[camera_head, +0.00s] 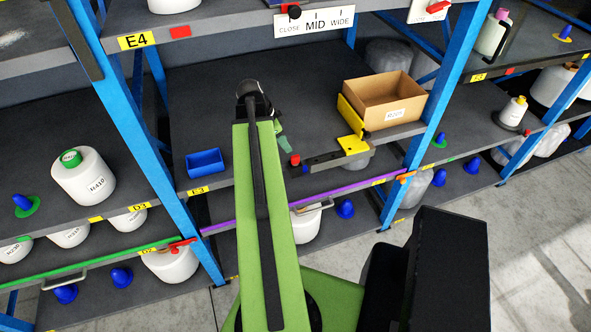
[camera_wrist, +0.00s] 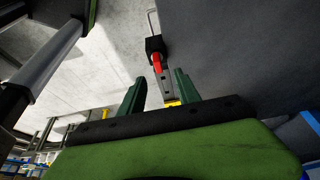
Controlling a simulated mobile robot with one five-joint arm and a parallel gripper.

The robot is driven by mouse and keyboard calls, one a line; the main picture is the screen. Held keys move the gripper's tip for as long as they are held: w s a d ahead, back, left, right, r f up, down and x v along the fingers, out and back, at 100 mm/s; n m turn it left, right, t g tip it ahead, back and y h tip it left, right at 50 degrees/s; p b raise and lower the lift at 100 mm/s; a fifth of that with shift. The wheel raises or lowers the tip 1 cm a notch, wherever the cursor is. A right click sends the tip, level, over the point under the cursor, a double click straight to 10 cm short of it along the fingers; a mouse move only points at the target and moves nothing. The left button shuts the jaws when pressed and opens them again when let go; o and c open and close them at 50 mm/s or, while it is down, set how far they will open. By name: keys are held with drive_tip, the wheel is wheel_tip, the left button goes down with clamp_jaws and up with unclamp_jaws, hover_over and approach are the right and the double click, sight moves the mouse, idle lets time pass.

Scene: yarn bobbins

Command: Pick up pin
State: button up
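The pin appears to be the small red piece (camera_head: 295,159) at the left end of a dark bar on the front edge of shelf E3. In the wrist view the red pin (camera_wrist: 157,62) stands out from a black block (camera_wrist: 155,45). My gripper (camera_wrist: 160,76) is open, with its two green fingers apart. The red pin shows in the gap, around the fingertips; I cannot tell how deep it is between them or whether they touch it. In the head view my gripper (camera_head: 284,144) is just behind the red pin, partly hidden by my arm.
The dark bar (camera_head: 325,158) runs right to a yellow plate (camera_head: 353,144). A cardboard box (camera_head: 388,103) stands behind it at the right. A blue bin (camera_head: 205,163) is at the shelf's left front. A blue post (camera_head: 440,100) bounds the right. The shelf middle is bare.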

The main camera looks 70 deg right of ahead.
sight(295, 157)
drive_tip(key=b+x, duration=0.3)
drive_tip(key=x, duration=0.2)
drive_tip(key=b+x, duration=0.4)
drive_tip(key=x, duration=0.1)
drive_tip(key=shift+s+a+b, duration=0.1)
drive_tip(key=shift+s+b, duration=0.15)
drive_tip(key=shift+b, duration=0.15)
drive_tip(key=shift+r, duration=0.15)
clamp_jaws()
